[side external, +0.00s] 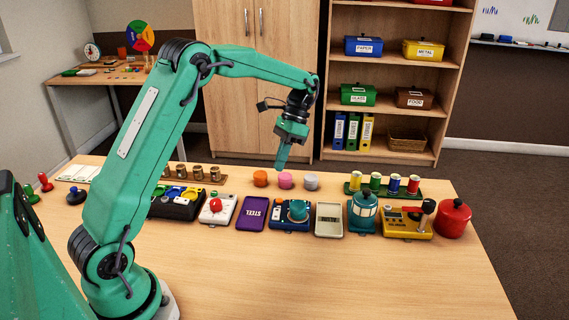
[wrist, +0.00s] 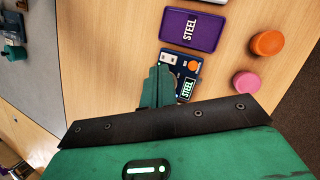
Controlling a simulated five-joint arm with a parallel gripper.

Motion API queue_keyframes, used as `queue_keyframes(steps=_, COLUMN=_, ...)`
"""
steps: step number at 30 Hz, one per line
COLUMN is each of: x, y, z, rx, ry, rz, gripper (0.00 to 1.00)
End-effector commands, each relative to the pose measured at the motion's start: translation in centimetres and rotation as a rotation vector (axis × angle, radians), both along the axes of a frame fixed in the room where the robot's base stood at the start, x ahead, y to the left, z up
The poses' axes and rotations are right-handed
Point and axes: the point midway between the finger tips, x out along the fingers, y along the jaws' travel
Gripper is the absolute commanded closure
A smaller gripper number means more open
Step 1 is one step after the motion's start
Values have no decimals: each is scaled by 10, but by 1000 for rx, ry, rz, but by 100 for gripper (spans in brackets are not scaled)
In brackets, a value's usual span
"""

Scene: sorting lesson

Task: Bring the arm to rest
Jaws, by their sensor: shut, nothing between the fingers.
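My green arm reaches out over the wooden table (side external: 300,270). My gripper (side external: 281,166) points down above the row of items, with its fingers together and nothing in them. The purple STEEL panel also shows in the wrist view (wrist: 190,29).
A red push-button box (side external: 219,208), a teal lantern (side external: 363,211), a yellow device (side external: 405,225) and a red pot (side external: 453,218) stand in the row. Pink (side external: 285,180) and grey (side external: 311,181) jars are behind. The table's front is clear. Shelves (side external: 392,80) stand behind the table.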

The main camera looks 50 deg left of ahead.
Motion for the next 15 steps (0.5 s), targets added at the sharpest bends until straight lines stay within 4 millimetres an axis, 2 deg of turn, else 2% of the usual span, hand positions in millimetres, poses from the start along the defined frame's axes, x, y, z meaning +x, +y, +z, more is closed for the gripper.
queue_keyframes(steps=1, x=-5, y=-4, z=11, rx=12, ry=-27, rz=6, gripper=100)
queue_keyframes(steps=6, x=-20, y=-15, z=36, rx=49, ry=-112, rz=37, gripper=100)
queue_keyframes(steps=15, x=-53, y=-34, z=72, rx=101, ry=-264, rz=97, gripper=100)
